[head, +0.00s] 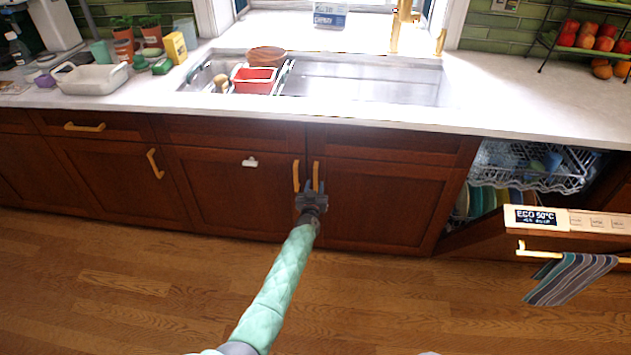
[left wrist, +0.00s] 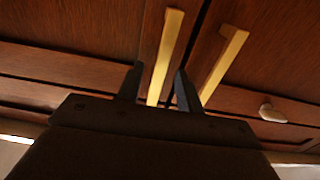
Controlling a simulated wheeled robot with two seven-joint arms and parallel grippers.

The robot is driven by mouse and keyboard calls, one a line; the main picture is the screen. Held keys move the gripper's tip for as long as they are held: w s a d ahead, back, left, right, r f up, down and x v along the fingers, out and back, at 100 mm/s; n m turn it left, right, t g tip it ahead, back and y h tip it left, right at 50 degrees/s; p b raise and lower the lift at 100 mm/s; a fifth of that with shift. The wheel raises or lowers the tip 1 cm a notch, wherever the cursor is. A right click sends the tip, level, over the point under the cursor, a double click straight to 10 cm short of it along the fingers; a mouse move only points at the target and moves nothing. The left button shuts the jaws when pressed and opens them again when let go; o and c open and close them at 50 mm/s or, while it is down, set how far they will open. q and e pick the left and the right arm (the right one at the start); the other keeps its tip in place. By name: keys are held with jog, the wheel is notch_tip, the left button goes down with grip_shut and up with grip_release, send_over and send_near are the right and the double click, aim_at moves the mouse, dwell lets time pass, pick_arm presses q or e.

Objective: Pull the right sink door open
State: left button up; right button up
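The right sink door (head: 385,205) is brown wood and looks shut under the sink. Its upright brass handle (head: 316,174) is near its left edge, and it also shows in the left wrist view (left wrist: 167,50). My left gripper (head: 311,194) is at the lower part of this handle. In the left wrist view its two dark fingers (left wrist: 159,82) are apart, one each side of the handle, with gaps visible. The left sink door (head: 230,195) has its own brass handle (head: 296,175) close by. My right gripper is not in view.
The dishwasher (head: 560,222) stands open at the right, with a striped towel (head: 570,279) on its handle and a rack (head: 530,165) inside. A white knob-like piece (head: 250,162) is on the left sink door. The wooden floor (head: 400,300) before the doors is clear.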

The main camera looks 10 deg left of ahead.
aim_at(315, 181)
pick_arm(q)
jog(key=shift+w, duration=1.8)
grip_shut()
